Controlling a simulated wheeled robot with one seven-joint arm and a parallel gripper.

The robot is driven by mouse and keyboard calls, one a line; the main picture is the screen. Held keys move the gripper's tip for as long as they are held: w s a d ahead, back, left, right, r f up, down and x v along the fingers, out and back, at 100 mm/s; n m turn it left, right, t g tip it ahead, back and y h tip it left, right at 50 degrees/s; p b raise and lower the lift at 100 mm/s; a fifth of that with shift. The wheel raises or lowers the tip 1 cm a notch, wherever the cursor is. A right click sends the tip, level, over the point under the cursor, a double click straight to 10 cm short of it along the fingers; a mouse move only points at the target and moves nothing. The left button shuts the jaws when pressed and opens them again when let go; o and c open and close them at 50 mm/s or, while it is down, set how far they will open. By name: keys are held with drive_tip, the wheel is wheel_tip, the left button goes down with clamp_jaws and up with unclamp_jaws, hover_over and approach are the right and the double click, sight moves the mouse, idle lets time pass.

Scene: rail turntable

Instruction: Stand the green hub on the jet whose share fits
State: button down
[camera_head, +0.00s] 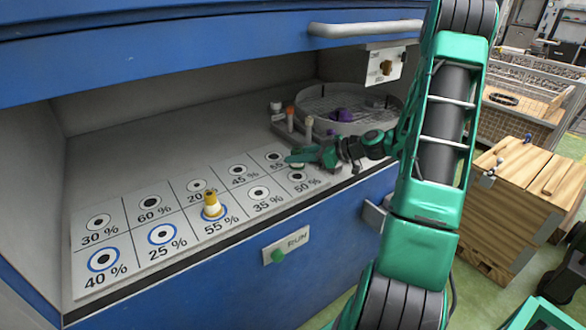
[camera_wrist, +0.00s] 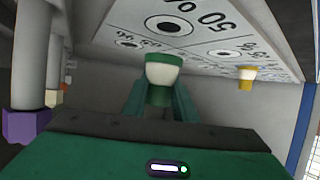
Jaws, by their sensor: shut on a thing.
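My gripper (camera_head: 303,157) is shut on the green hub, over the right end of the jet board. In the wrist view the green hub (camera_wrist: 163,76) shows a pale body with green at its top and bottom, between the green fingers (camera_wrist: 158,108). It is apart from the board as far as I can see. The jet board (camera_head: 128,228) has two rows of ringed jets with percentages. The 50 % jet (camera_head: 297,177) is bare, just in front of the gripper. The 65 % jet (camera_head: 274,156) lies beside the fingers. A yellow-and-white hub (camera_head: 212,205) stands on the 55 % jet.
A round mesh-floored turntable (camera_head: 378,97) behind the gripper holds a purple piece (camera_head: 342,114). Slim upright pieces, one orange-topped (camera_head: 290,118), stand left of it. The RUN panel (camera_head: 287,245) is on the blue front. A blue hood and handle (camera_head: 362,28) overhang the recess.

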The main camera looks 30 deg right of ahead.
sight(298, 165)
drive_tip(key=shift+f, duration=1.95)
drive_tip(key=c, duration=1.4)
unclamp_jaws()
drive_tip(key=shift+f, duration=0.1)
drive_tip(key=shift+c, duration=0.2)
